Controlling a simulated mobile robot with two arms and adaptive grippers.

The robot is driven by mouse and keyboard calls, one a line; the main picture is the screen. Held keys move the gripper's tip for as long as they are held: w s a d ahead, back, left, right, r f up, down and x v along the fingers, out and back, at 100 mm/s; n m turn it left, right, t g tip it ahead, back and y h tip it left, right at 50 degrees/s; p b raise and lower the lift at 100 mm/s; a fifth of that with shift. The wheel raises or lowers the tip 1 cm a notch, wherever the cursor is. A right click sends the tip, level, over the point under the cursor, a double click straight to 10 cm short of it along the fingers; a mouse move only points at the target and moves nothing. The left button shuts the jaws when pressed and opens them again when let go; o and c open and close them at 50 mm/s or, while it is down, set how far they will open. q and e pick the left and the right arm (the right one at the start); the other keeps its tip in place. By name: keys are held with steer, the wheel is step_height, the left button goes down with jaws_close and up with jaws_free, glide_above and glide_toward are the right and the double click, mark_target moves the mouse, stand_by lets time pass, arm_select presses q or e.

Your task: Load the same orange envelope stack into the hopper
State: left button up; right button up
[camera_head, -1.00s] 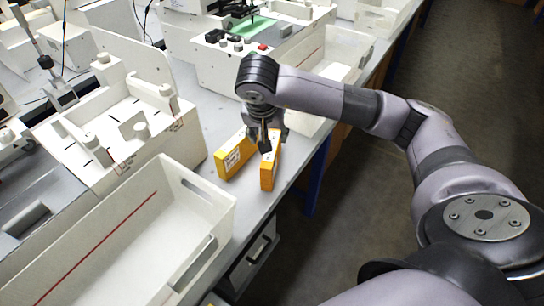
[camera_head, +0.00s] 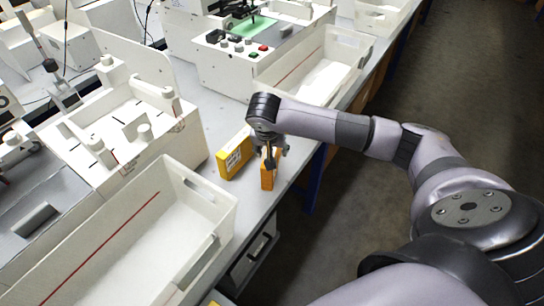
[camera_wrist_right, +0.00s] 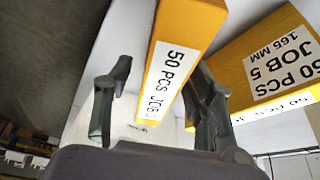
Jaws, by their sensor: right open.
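An orange envelope stack (camera_head: 267,179) stands upright on the grey bench near its right edge. It also shows in the right wrist view (camera_wrist_right: 187,32), with a white label reading "50 PCS JOB 5". My right gripper (camera_head: 269,158) is over its top. In the right wrist view my open fingers (camera_wrist_right: 163,75) lie on either side of the stack, with a gap on the left. I cannot tell if the right finger touches. The white machine (camera_head: 125,125) at left, with an open top bay and posts, may hold the hopper. My left gripper is not in view.
A yellow stack (camera_head: 235,156) stands close left of the orange one; its label (camera_wrist_right: 280,55) shows in the wrist view. A long white bin (camera_head: 150,225) lies in front left. Another white bin (camera_head: 325,70) and a control box (camera_head: 235,65) stand behind.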

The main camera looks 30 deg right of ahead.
jaws_close()
stand_by(0.5)
steer(key=shift+r, duration=0.2)
